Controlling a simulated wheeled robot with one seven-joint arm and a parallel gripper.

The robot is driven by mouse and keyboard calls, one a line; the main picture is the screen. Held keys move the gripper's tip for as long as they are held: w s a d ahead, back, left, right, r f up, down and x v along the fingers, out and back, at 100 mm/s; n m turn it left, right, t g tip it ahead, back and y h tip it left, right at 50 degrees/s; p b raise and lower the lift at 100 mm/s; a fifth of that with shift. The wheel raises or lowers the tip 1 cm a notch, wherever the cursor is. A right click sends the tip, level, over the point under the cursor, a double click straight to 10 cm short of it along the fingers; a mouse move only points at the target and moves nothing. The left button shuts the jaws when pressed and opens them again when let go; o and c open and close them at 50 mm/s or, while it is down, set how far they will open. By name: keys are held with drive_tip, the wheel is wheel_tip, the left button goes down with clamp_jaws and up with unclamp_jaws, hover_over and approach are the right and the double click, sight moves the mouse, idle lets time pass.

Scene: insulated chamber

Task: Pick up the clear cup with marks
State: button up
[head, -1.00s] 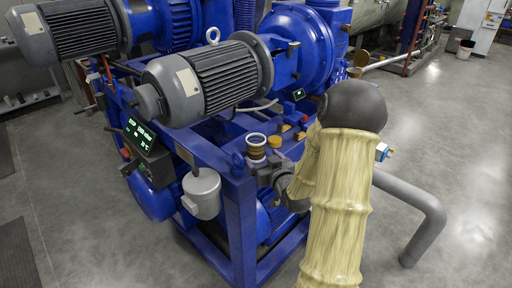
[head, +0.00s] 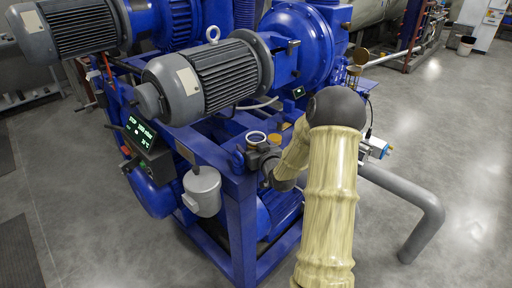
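A small round vessel with a pale rim (head: 256,136) stands on the near top of the blue machine frame, left of my forearm. I cannot make out any marks or whether it is clear, so I cannot tell if it is the cup. My gripper (head: 261,157), dark grey, is at the end of the cream-covered arm, right in front of this vessel and hiding its lower part. The fingers are too small and dark to show whether they are open or shut, or touching it. No other clear cup can be made out.
A gold-brown piece (head: 275,140) lies just right of the vessel. A grey motor (head: 205,80) overhangs behind it. A grey canister (head: 202,192) and a lit display (head: 141,133) are to the left. A grey pipe (head: 410,195) bends down at right; open floor lies beyond.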

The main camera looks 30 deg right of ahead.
drive_tip(key=shift+w, duration=0.15)
drive_tip(key=shift+c, duration=0.4)
drive_tip(key=c, duration=1.1)
drive_tip(key=shift+o, duration=0.2)
drive_tip(key=shift+r, duration=0.25)
wheel_tip(320, 180, up, 10)
drive_tip(key=shift+f, duration=0.25)
idle(0.5)
